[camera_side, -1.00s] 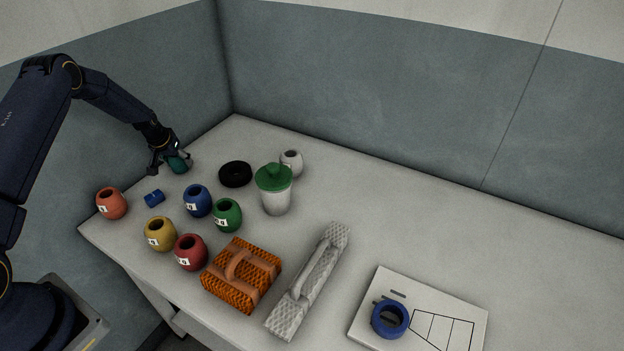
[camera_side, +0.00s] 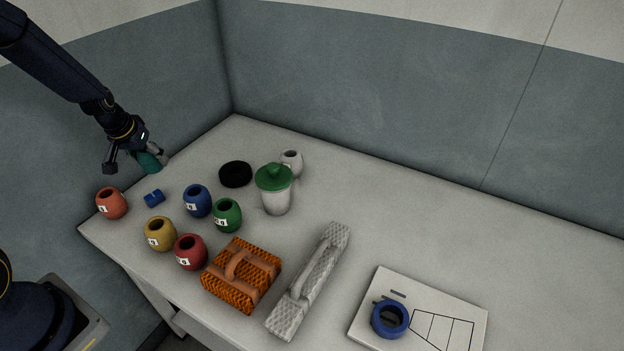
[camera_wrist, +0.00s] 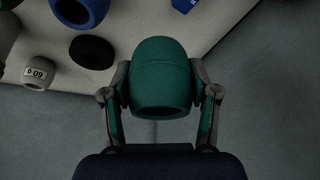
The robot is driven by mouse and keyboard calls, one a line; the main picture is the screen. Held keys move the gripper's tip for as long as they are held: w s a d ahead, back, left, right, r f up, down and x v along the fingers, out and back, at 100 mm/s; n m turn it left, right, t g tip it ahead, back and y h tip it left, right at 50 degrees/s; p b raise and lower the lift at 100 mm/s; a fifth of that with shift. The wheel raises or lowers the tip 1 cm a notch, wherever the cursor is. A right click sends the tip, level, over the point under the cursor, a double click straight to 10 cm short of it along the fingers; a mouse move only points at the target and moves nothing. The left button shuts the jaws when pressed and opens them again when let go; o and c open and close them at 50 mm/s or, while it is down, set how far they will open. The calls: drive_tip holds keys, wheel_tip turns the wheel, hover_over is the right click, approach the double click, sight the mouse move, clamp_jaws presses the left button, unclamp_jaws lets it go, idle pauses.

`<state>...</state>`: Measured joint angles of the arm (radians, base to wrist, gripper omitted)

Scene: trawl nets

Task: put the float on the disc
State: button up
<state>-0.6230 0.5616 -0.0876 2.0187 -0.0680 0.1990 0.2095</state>
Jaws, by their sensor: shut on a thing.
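My gripper (camera_side: 132,160) is shut on a teal barrel-shaped float (camera_side: 151,162) at the table's far left. In the wrist view the float (camera_wrist: 160,78) sits between both fingers (camera_wrist: 160,92), its dark end facing the camera. It appears to be held above the table. The black disc (camera_side: 236,180) lies flat on the table to the right of the gripper, apart from it, with nothing on it. The disc also shows in the wrist view (camera_wrist: 92,52), left of the held float.
Blue (camera_side: 197,202), green (camera_side: 228,216), yellow (camera_side: 160,235), red (camera_side: 191,253), orange (camera_side: 112,204) and pale (camera_side: 291,162) pots stand around the disc. A green-lidded cup (camera_side: 275,200) stands right of it. A small blue piece (camera_side: 154,198) lies between gripper and pots.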

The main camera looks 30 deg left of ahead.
drive_tip(key=w+d+r+m+h, duration=0.1)
drive_tip(key=w+d+m, duration=0.1)
drive_tip(key=d, duration=0.4)
drive_tip(key=w+d+r+m, duration=0.1)
drive_tip(key=w+d+r, duration=0.15)
drive_tip(key=d, duration=0.35)
approach(237, 167)
drive_tip(key=shift+w+f+t, duration=0.3)
drive_tip(key=shift+f, duration=0.35)
drive_tip(key=shift+w+f, duration=0.35)
drive_tip(key=shift+f, duration=0.05)
drive_tip(key=shift+w+f, duration=0.15)
drive_tip(key=shift+f, duration=1.55)
drive_tip(key=shift+f, duration=0.1)
drive_tip(key=o, duration=1.1)
drive_tip(key=shift+o, duration=0.2)
